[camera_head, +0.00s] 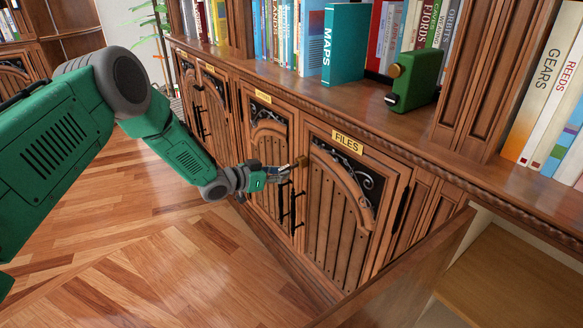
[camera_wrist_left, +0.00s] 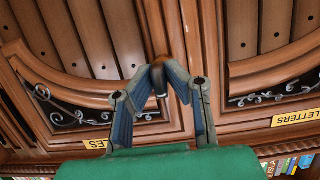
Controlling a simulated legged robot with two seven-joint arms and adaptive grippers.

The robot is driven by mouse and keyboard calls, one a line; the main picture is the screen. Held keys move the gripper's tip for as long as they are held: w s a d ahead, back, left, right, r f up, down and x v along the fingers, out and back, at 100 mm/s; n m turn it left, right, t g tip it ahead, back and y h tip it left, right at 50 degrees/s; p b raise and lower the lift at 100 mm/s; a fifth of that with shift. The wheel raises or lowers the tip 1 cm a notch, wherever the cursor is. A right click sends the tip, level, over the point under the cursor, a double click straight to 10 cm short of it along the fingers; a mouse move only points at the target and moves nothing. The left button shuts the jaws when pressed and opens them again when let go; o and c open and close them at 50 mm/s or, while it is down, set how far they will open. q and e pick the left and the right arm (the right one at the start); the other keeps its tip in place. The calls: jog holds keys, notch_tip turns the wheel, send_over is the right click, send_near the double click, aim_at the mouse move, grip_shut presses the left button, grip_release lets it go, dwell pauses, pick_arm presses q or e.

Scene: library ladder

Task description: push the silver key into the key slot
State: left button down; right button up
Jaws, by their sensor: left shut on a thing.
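My left gripper (camera_head: 282,172) reaches to the front of the wooden cabinet, beside the upper left corner of the door labelled FILES (camera_head: 345,190). A small brass fitting, which looks like the key slot (camera_head: 301,161), sits just right of the fingertips. I cannot tell whether the key touches or enters the slot. My right gripper is not in view.
Black pull handles (camera_head: 299,212) hang just below the gripper. A ledge above carries books, a teal MAPS volume (camera_head: 345,45) and a green device (camera_head: 415,80). An open wooden panel (camera_head: 400,285) juts out at the lower right. The floor (camera_head: 140,240) at left is clear.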

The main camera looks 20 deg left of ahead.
pick_arm(q)
jog(key=shift+s+a+f+p, duration=0.1)
jog(key=shift+s+a+p, duration=0.35)
jog(key=shift+s, duration=0.35)
jog(key=shift+s+a+f+p, duration=0.1)
jog(key=shift+s+a+p, duration=0.3)
jog(key=shift+s, duration=0.35)
jog(key=shift+s+a, duration=0.15)
jog(key=shift+s, duration=0.05)
jog(key=s+a+f+p, duration=0.1)
jog(key=s+a+p, duration=0.2)
jog(key=s+a, duration=0.2)
jog(key=shift+s+f+p, duration=0.15)
jog(key=shift+s+p, duration=0.15)
jog(key=shift+s, duration=1.45)
